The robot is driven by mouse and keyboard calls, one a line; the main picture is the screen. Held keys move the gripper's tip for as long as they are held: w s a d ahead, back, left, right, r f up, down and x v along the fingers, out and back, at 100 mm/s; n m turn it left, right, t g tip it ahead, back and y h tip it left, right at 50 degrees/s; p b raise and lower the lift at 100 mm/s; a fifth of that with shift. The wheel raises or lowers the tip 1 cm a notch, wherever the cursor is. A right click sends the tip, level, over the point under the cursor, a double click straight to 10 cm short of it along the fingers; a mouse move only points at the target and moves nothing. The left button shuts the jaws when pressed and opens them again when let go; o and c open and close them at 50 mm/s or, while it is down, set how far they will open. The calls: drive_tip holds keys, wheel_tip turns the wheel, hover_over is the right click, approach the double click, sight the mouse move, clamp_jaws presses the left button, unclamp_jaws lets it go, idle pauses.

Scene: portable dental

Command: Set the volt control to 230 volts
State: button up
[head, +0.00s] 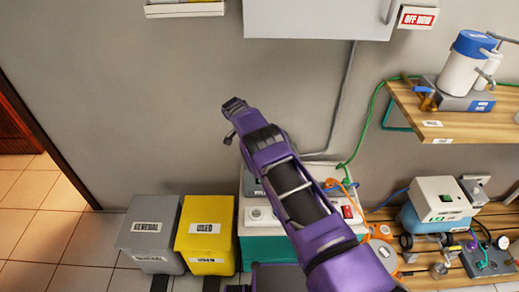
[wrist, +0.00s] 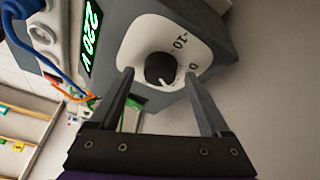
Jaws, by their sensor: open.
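In the wrist view, a black round knob (wrist: 160,69) with a white pointer mark sits on a white dial plate (wrist: 140,38) on a dark grey box (wrist: 222,45). The pointer is turned toward the lower right of the picture. The marks 0 and -10 show on the plate. A green lit display (wrist: 90,38) beside the dial seems to read 220 V. My gripper (wrist: 158,76) is open, one finger on each side of the knob. I cannot tell whether the fingers touch it. In the head view, my arm hides most of the area behind it, and the knob does not show.
In the head view, a white and teal cabinet (head: 252,242) stands partly behind my arm. Yellow (head: 207,252) and grey bins (head: 150,240) stand to its left. Shelves with equipment, including a wooden upper shelf (head: 460,125), are at right. A blue cable (wrist: 52,60) runs near the display.

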drive_tip(key=p+v, duration=0.1)
drive_tip(key=v, duration=1.6)
drive_tip(key=shift+r+p, duration=0.2)
drive_tip(key=shift+p, duration=0.2)
drive_tip(key=s+d+f+n+g+y, duration=0.1)
drive_tip(key=d+f+n+y, duration=0.1)
drive_tip(key=d+f+n, duration=0.1)
drive_tip(key=s+d+f+n+g+y, duration=0.1)
drive_tip(key=d+f+n+y, duration=0.1)
drive_tip(key=d+f+n, duration=0.2)
drive_tip(key=s+d+f+n+y, duration=0.1)
drive_tip(key=d+f+n+y, duration=0.1)
drive_tip(key=d+n, duration=0.4)
drive_tip(key=shift+f+g+y+p, duration=0.3)
drive_tip(key=shift+f+g+p, duration=0.1)
drive_tip(key=shift+f, duration=0.45)
drive_tip(key=w+d+r+n+t+y, duration=0.2)
drive_tip(key=d+r+n+t+y, duration=0.35)
drive_tip(key=n, duration=0.75)
drive_tip(key=shift+n+g+y, duration=0.3)
drive_tip(key=shift+g+y, duration=0.15)
drive_tip(key=shift+g, duration=0.4)
drive_tip(key=x, duration=1.5)
drive_tip(key=shift+a+f+b, duration=0.15)
drive_tip(key=shift+f+b, duration=0.2)
